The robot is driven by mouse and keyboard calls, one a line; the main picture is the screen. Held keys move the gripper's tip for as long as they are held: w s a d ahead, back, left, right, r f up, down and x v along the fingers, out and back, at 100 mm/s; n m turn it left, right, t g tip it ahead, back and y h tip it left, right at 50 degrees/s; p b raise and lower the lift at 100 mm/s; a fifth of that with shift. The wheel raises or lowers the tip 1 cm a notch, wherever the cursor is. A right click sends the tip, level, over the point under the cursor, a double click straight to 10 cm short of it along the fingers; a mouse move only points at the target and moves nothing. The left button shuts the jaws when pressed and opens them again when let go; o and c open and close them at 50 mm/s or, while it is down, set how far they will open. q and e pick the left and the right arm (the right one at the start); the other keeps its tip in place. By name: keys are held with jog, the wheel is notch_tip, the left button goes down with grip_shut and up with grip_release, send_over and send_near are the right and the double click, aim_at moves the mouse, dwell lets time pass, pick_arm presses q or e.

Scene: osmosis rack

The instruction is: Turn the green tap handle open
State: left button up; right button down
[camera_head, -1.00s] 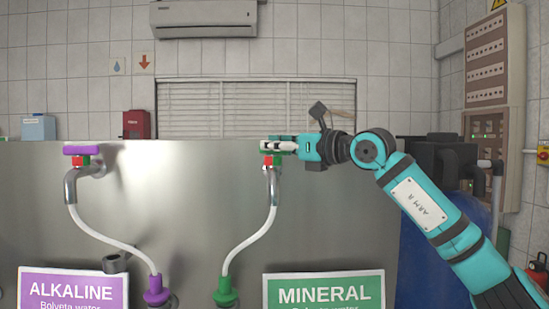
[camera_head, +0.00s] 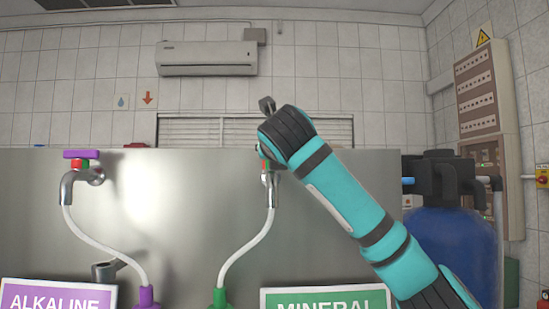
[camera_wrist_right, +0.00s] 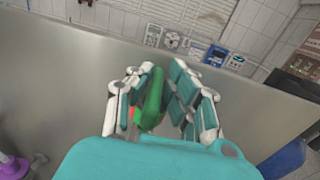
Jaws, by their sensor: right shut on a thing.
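The green tap handle (camera_wrist_right: 152,100) shows in the right wrist view, between the fingers of my right gripper (camera_wrist_right: 162,75). The fingers are shut on it, and it lies lengthwise between them. In the head view, my right wrist covers nearly all of the handle and the fingers. The mineral tap's metal spout (camera_head: 271,188) shows just below the wrist, with a white hose (camera_head: 246,251) running down to a green fitting (camera_head: 220,298). My left gripper is in neither view.
A second tap with a purple handle (camera_head: 81,154) stands on the left of the steel panel (camera_head: 180,215), above the purple alkaline sign (camera_head: 58,296). The green mineral sign (camera_head: 325,300) is below my right arm. A blue tank (camera_head: 455,245) stands right of the panel.

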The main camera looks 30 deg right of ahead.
jog(key=shift+w+a+f+m+h, duration=0.1)
jog(key=shift+a+f+m+h, duration=0.1)
jog(key=shift+m+h, duration=0.25)
jog(key=c, duration=1.6)
grip_release()
jog(key=shift+c, duration=0.2)
jog(key=o, duration=0.3)
jog(key=shift+a+r, duration=0.1)
jog(key=shift+s, duration=0.45)
jog(key=v, duration=1.1)
jog(key=shift+a, duration=0.4)
jog(key=shift+w+r, duration=0.1)
jog(key=shift+r, duration=0.15)
